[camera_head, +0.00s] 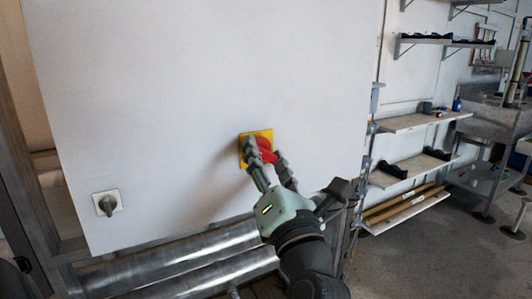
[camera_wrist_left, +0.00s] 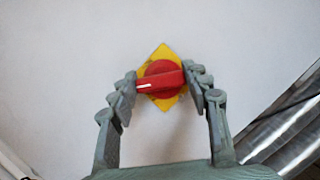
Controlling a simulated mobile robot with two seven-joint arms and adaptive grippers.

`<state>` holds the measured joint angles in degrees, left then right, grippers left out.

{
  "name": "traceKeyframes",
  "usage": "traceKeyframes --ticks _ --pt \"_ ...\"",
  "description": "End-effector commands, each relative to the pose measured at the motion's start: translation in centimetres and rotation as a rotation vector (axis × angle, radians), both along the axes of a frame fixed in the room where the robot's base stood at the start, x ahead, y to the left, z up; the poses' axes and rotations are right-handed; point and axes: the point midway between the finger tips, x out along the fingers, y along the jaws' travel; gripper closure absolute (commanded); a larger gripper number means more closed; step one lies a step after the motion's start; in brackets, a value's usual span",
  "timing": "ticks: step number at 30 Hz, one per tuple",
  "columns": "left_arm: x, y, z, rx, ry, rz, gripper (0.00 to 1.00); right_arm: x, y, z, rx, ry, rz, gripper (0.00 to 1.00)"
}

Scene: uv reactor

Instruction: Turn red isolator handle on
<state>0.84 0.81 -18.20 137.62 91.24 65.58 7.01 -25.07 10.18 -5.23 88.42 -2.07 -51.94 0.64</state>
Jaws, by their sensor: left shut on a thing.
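The red isolator handle (camera_head: 266,150) sits on a yellow square plate (camera_head: 244,139) on the white cabinet front. In the left wrist view the red handle (camera_wrist_left: 160,81) lies nearly crosswise over its yellow plate (camera_wrist_left: 162,51), with a white mark at its left end. My left gripper (camera_head: 268,160) reaches up from the lower right and is shut on the handle. In the left wrist view its two fingers (camera_wrist_left: 160,86) stand at either end of the handle. My right gripper is not in view.
A smaller grey rotary switch (camera_head: 107,204) is on the cabinet's lower left. The white cabinet front (camera_head: 200,70) is otherwise bare. Shiny metal pipes (camera_head: 190,260) run below it. Wooden shelves (camera_head: 410,122) stand to the right, with open floor (camera_head: 430,250) below.

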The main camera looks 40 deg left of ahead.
Motion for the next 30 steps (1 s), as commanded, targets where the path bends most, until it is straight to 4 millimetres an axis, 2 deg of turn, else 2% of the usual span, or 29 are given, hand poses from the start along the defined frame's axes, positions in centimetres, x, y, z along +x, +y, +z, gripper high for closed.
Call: traceKeyframes --ticks 10,11,16,25,30 --pt "0.0 0.0 0.0 0.002 0.002 0.001 0.81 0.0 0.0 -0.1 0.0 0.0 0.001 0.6" --pt "0.0 0.0 0.0 0.002 0.002 0.001 0.51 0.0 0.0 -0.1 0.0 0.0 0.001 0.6" --pt "0.0 0.0 0.0 0.002 0.002 0.001 0.31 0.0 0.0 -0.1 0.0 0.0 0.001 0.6" --pt "0.0 -0.1 0.0 0.001 0.002 0.0 0.31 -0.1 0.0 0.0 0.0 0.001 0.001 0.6" --pt "-0.8 -1.2 -0.6 0.0 0.005 -0.002 0.31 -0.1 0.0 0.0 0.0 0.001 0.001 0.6"
